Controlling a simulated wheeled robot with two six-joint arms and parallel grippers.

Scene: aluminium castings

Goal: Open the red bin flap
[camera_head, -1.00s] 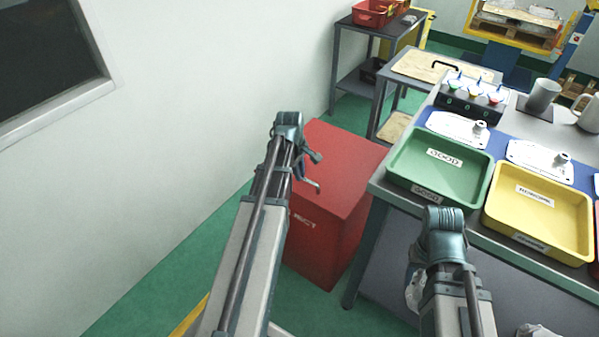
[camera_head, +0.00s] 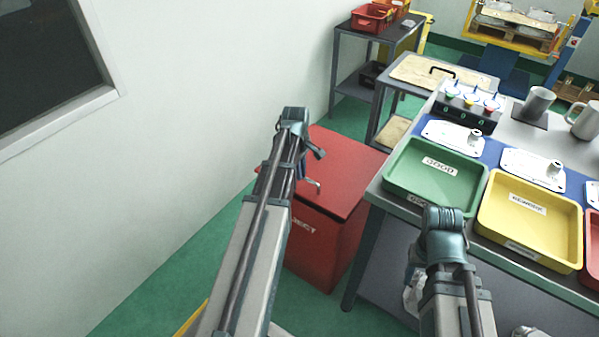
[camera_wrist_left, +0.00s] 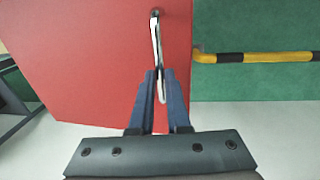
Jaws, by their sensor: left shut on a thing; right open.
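The red bin (camera_head: 318,252) stands on the floor left of the table, with white lettering on its front partly hidden by my left arm. Its red flap (camera_head: 345,180) is on top; its front edge now stands slightly raised from the body. In the left wrist view, a silver bar handle (camera_wrist_left: 156,45) runs out from the red flap (camera_wrist_left: 90,60). My left gripper (camera_wrist_left: 160,88) is shut on this handle. In the head view my left wrist hides most of that grip. My right gripper (camera_head: 412,292) is low beside the table front, open; its fingers are mostly hidden.
The table (camera_head: 372,190) stands right of the bin, with a green tray (camera_head: 400,185) and a yellow tray (camera_head: 490,225) near its front. A pale wall (camera_head: 190,120) is on the left. In the wrist view a yellow-and-black rail (camera_wrist_left: 270,57) is at the right.

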